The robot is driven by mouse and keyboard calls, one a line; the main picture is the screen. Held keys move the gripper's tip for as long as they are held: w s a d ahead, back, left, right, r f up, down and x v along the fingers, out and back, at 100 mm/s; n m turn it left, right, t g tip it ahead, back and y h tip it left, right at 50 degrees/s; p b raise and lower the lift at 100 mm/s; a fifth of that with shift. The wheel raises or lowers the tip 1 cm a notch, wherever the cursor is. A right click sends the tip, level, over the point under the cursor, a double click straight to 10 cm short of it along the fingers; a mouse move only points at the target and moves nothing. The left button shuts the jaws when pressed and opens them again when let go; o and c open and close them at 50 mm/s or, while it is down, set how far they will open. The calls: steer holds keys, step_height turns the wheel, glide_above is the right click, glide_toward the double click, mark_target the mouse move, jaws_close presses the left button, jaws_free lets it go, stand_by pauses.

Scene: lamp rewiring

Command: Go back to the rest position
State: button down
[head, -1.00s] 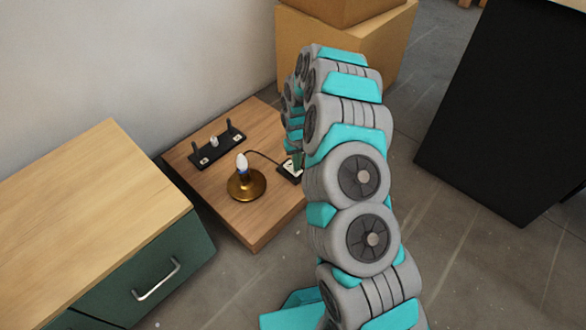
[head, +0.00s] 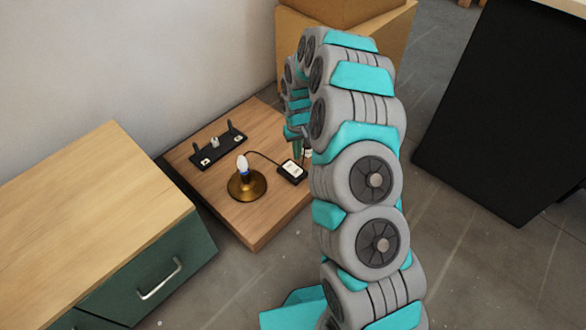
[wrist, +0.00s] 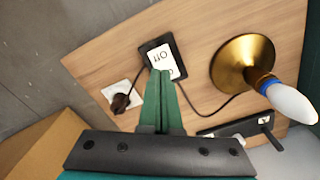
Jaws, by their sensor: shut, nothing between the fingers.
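My gripper (wrist: 161,75) is shut and empty, its green fingers pressed together. In the wrist view its tips overlap the black switch box (wrist: 157,48), whose white face reads "Off"; I cannot tell the gap between them. In the head view the gripper (head: 297,146) is partly hidden by my arm, just above and right of the switch box (head: 292,171). The lamp, with a brass base (head: 247,187) and a white bulb (head: 243,164), stands upright on the wooden table (head: 250,232). A cord joins it to the box.
A black rack (head: 218,152) with two posts stands at the table's back. A socket plate (wrist: 115,91) with a dark plug (wrist: 120,103) lies beside the switch. A green drawer cabinet (head: 150,262) is at left, cardboard boxes (head: 400,35) behind, a black cabinet (head: 490,110) at right.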

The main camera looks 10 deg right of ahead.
stand_by(0.4)
steer(key=s+a+r+p, duration=0.1)
steer(key=s+r+p, duration=0.1)
steer(key=s+r, duration=0.8)
steer(key=s+a+r+p, duration=0.25)
steer(key=s+r, duration=0.35)
steer(key=r, duration=0.8)
steer(key=s+d+r+p, duration=0.1)
steer(key=s+r, duration=0.3)
steer(key=s, duration=0.5)
steer(key=s+d+r+g+p, duration=0.1)
steer(key=s+r+p, duration=0.1)
steer(key=s+r, duration=0.3)
steer(key=s+d+r+m+p, duration=0.1)
steer(key=s+r, duration=0.3)
steer(key=s, duration=0.9)
steer(key=shift+s+d+r+g+p, duration=0.15)
steer(key=shift+s+d+g+p, duration=0.2)
steer(key=shift+p, duration=0.25)
